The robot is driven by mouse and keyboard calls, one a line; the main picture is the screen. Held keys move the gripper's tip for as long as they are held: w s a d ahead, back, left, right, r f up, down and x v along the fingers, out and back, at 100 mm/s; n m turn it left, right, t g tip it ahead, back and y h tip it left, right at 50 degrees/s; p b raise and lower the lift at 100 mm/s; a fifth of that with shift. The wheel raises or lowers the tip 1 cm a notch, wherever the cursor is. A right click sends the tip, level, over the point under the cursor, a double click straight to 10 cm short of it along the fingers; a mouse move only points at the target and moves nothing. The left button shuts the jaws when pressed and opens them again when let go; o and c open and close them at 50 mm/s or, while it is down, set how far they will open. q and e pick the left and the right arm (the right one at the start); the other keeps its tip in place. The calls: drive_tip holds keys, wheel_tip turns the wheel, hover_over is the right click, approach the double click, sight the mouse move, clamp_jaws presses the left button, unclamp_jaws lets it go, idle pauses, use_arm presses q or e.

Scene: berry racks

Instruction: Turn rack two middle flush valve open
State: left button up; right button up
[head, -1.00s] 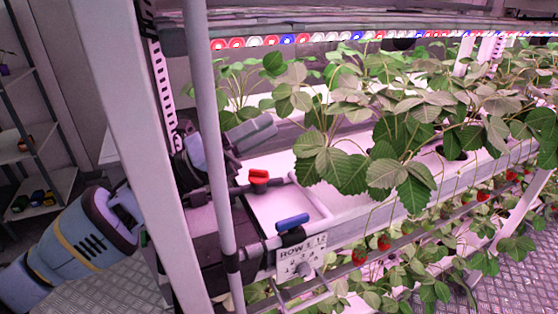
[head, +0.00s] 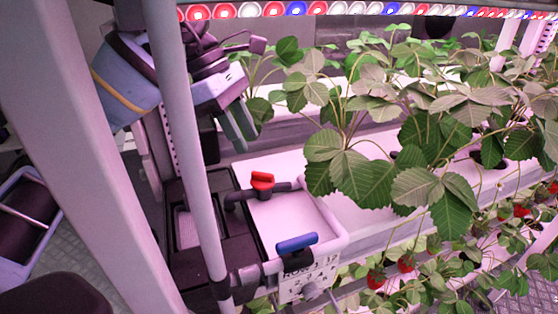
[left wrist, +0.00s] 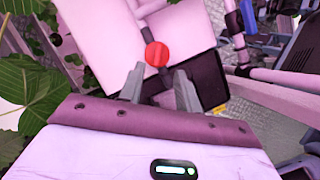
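A red-handled valve (head: 262,181) sits on the pipe at the near end of the white rack tray (head: 270,222). It also shows in the left wrist view (left wrist: 156,53), just beyond my fingertips. A blue-handled valve (head: 297,242) is lower and nearer, above the row sign (head: 308,281). My right gripper is not in view.
A pale upright pole (head: 190,150) and a wide post (head: 85,150) stand in front of my left arm. Strawberry plants (head: 400,130) crowd the tray to the right. A dark box (head: 215,255) lies beside the valves. A light strip (head: 330,9) runs above.

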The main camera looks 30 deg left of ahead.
sight(262, 173)
use_arm(q)
drive_tip(key=shift+y, duration=0.3)
drive_tip(key=shift+x, duration=3.6)
drive_tip(key=shift+a, duration=0.1)
clamp_jaws()
